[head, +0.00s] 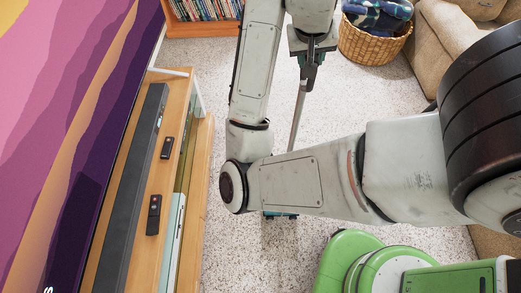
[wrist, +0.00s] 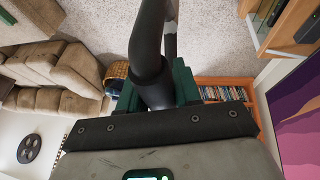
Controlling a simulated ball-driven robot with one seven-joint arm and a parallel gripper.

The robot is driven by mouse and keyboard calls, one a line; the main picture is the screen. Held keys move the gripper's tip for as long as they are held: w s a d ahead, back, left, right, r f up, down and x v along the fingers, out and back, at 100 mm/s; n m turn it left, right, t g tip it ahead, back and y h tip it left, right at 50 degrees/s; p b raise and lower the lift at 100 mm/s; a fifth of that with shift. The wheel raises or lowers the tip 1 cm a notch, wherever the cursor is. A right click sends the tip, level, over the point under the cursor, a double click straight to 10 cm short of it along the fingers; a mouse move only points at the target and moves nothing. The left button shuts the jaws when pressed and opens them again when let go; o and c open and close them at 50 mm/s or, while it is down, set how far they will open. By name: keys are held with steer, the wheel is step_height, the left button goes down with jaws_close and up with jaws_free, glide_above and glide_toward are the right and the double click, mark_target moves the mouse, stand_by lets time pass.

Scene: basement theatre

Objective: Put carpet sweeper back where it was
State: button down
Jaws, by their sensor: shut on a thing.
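The carpet sweeper shows in the head view as a thin grey pole (head: 297,118) slanting down behind my arm, with a teal head (head: 281,215) low on the carpet. My arm hides the middle of it. My gripper (head: 310,66) is shut around the sweeper's dark handle near the top. In the wrist view the dark handle (wrist: 150,45) passes between the teal fingers of my gripper (wrist: 156,90). I cannot tell whether the head rests on the carpet.
A wooden TV stand (head: 188,150) with a soundbar (head: 135,170) and two remotes runs along the left. A bookshelf (head: 200,22) stands at the back. A wicker basket (head: 372,45) and beige sofa (head: 450,40) are at the right. Speckled carpet between them is clear.

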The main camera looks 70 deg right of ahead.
steer(key=w+d+f, duration=0.7)
steer(key=w+f, duration=0.5)
steer(key=shift+d+f, duration=0.35)
steer(key=shift+d, duration=0.05)
steer(key=shift+s+f, duration=0.1)
steer(key=shift+f, duration=0.3)
steer(key=shift+s+a+f, duration=0.1)
steer(key=shift+f, duration=0.35)
steer(key=c, duration=1.1)
jaws_free()
steer(key=shift+f, duration=0.2)
steer(key=shift+c, duration=0.2)
steer(key=o, duration=0.4)
steer(key=shift+r, duration=0.1)
steer(key=shift+c, duration=0.2)
